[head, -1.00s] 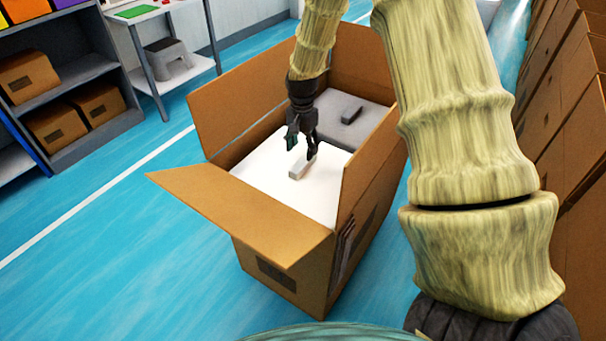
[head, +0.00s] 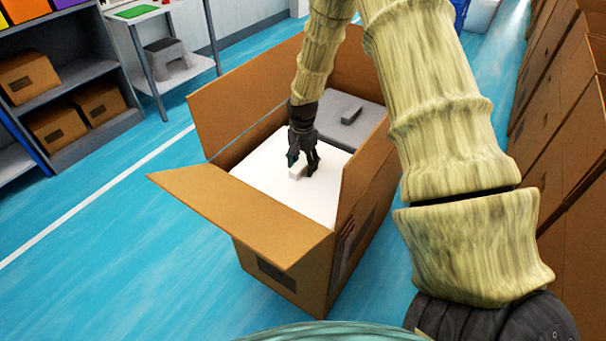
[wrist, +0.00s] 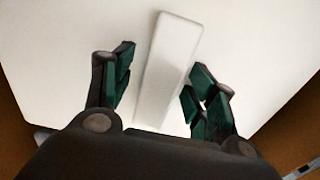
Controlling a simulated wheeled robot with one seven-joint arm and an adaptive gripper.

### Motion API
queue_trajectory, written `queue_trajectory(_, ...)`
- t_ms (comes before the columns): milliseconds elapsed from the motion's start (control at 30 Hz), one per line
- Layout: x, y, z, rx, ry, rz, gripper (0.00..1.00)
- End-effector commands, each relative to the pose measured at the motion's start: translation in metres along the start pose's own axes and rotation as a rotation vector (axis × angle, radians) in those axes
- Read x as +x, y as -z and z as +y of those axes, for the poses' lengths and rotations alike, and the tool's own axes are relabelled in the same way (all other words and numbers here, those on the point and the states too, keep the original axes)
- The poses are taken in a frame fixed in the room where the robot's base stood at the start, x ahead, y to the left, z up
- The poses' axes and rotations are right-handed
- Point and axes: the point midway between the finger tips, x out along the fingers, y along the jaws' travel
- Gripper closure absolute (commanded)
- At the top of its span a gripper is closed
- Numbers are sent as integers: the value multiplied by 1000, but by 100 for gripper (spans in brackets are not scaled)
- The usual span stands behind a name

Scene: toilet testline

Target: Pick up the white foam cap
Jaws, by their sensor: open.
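The white foam cap (head: 262,182) lies flat in the near half of an open cardboard box (head: 285,215). A raised bar-shaped handle (head: 297,173) stands up from its middle. In the wrist view the cap (wrist: 60,45) fills most of the picture, and its handle (wrist: 168,65) runs up between the fingers. My gripper (head: 303,163) is open and points down over the cap. In the wrist view my gripper (wrist: 158,85) has one finger on each side of the handle, with a gap on both sides. In the head view the fingers hide part of the handle.
More cardboard boxes (head: 570,140) line the right side. Shelves (head: 65,85) stand at the left, with clear blue floor between.

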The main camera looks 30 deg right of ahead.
Motion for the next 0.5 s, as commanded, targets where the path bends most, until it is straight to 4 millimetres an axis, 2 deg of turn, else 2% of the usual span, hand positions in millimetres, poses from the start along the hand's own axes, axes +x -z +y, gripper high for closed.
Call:
queue_trajectory(33,0,0,0,0,0,0,46)
queue_trajectory(333,0,0,0,0,-1,0,100)
queue_trajectory(500,0,0,0,0,-1,0,100)
